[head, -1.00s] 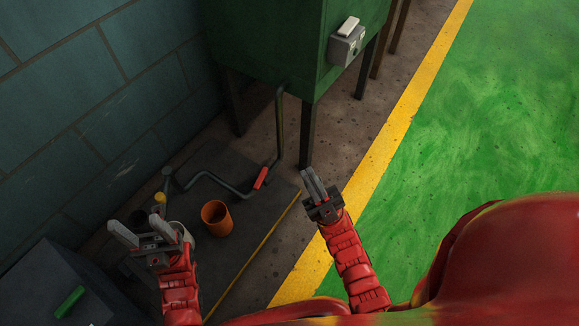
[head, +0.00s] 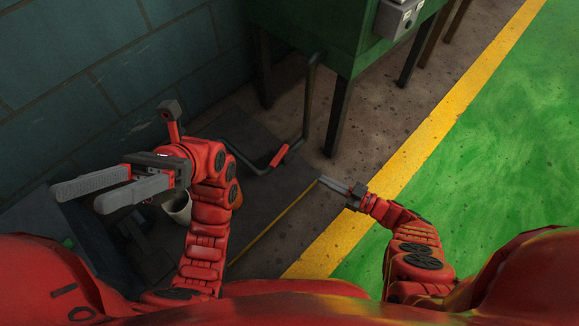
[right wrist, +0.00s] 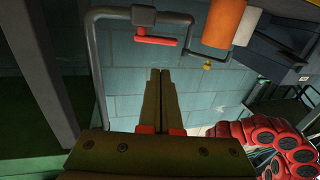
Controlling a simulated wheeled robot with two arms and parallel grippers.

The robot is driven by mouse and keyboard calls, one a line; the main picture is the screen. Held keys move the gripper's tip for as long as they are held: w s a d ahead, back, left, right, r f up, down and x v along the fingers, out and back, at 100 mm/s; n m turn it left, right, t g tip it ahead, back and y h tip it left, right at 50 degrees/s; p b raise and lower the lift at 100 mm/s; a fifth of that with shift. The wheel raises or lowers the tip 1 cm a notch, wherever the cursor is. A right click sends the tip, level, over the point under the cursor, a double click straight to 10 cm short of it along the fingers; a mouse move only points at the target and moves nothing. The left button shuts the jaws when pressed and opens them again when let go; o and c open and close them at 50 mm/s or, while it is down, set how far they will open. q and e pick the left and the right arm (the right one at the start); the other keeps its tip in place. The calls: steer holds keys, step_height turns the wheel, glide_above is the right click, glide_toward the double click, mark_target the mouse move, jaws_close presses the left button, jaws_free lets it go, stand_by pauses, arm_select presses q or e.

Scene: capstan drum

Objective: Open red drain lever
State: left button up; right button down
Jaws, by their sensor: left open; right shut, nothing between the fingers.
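The red drain lever (head: 279,155) sits on a dark pipe (head: 308,105) that runs down from the green tank (head: 318,28) and bends along the floor. In the right wrist view the lever (right wrist: 155,40) shows near the top, beyond my fingertips and apart from them. My right gripper (head: 335,184) is shut and empty, low and to the right of the lever. Its closed fingers also show in the right wrist view (right wrist: 160,72). My left gripper (head: 75,196) is open and empty at the left, pointing away from the lever.
An orange cup (right wrist: 224,25) and a pale cup (right wrist: 247,27) show in the right wrist view. In the head view the pale cup (head: 178,208) is partly behind my left arm. A grey box (head: 396,18) is on the tank. Tank legs (head: 337,115) stand right of the pipe.

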glide_toward(280, 160)
steer(key=b+x, duration=0.1)
steer(key=x, duration=0.5)
steer(key=shift+d+b, duration=0.1)
steer(key=shift+b, duration=0.25)
arm_select(q)
steer(key=s+a+f+m+t+y, duration=0.1)
steer(key=s+a+m+t+y, duration=0.2)
steer(key=s+a+t, duration=0.2)
steer(key=shift+s+a+t, duration=0.25)
steer(key=shift+s+t, duration=0.55)
steer(key=shift+t, duration=0.4)
arm_select(e)
steer(key=shift+w+a, duration=0.25)
steer(key=shift+a, duration=0.15)
steer(key=shift+r, duration=0.1)
